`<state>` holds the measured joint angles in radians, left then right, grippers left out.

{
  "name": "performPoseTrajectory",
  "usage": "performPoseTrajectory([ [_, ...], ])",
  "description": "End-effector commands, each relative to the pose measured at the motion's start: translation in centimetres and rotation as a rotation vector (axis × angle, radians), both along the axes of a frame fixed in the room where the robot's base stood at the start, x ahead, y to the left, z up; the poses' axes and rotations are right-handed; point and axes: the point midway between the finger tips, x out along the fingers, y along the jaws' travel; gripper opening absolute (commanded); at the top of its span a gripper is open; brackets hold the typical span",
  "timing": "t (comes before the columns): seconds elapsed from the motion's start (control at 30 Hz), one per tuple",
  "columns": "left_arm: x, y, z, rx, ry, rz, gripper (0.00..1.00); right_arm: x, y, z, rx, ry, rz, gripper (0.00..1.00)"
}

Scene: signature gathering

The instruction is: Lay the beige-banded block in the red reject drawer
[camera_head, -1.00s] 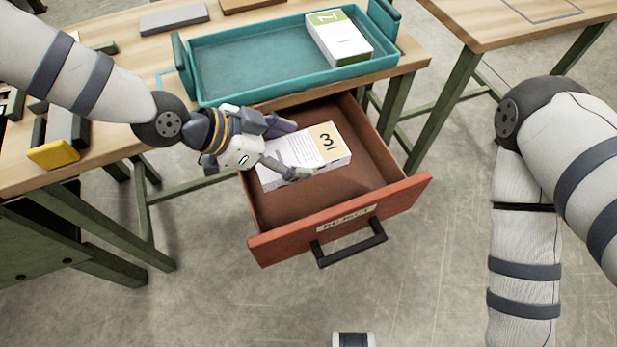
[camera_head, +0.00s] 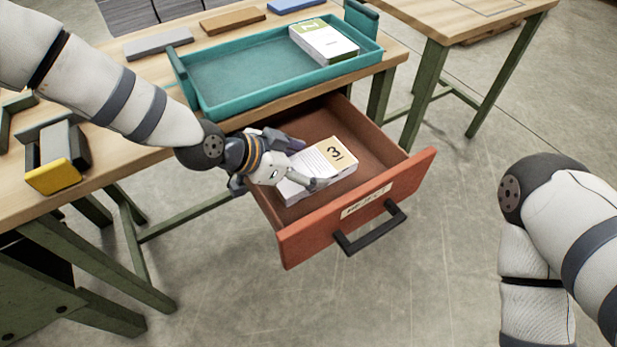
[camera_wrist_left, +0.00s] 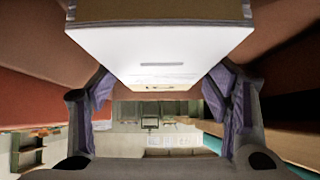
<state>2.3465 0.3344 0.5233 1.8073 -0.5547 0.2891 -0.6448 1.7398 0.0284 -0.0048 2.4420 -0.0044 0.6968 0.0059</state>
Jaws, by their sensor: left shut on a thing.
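The beige-banded block (camera_head: 325,164) is white, with a beige end marked "3". It is inside the open red reject drawer (camera_head: 300,240), lying flat or nearly so. I cannot tell whether it touches the drawer floor. My left gripper (camera_head: 308,163) reaches over the drawer's left side and is shut on the block. In the left wrist view the block (camera_wrist_left: 160,50) sits between the two purple-padded fingers. My right arm shows at the right, but its gripper is out of view.
A teal tray (camera_head: 235,98) on the wooden bench behind the drawer holds a green-banded block (camera_head: 325,42). A yellow-fronted holder (camera_head: 52,177) and several flat bars lie on the bench. A second table (camera_head: 450,25) stands at the back right. The drawer's right part is free.

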Motion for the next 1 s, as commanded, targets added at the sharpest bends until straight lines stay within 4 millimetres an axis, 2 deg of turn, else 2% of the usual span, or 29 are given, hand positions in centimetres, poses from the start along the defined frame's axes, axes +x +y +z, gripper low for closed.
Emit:
performPoseTrajectory([
  [0.27, 0.0, 0.0, -4.3, -0.001, 0.000, 0.001, 0.28, -0.5, 0.0, -0.7, 0.000, 0.015, 0.000, 0.40],
  [0.6, 0.1, 0.0, -4.6, -0.001, -0.003, -0.001, 0.28, -0.6, 0.0, -0.8, 0.001, 0.018, 0.000, 0.40],
  [0.63, 0.0, 0.0, -4.6, 0.000, -0.003, -0.001, 0.75, -0.6, 0.0, -0.8, 0.000, 0.017, 0.000, 0.40],
  [0.7, 0.0, 0.0, -4.5, 0.000, -0.003, -0.001, 0.91, -0.5, 0.0, -0.8, 0.000, 0.016, 0.000, 0.40],
  [1.0, 0.0, 0.0, -4.5, 0.000, -0.003, -0.001, 0.91, -0.5, 0.0, -0.8, 0.000, 0.016, 0.000, 0.40],
])
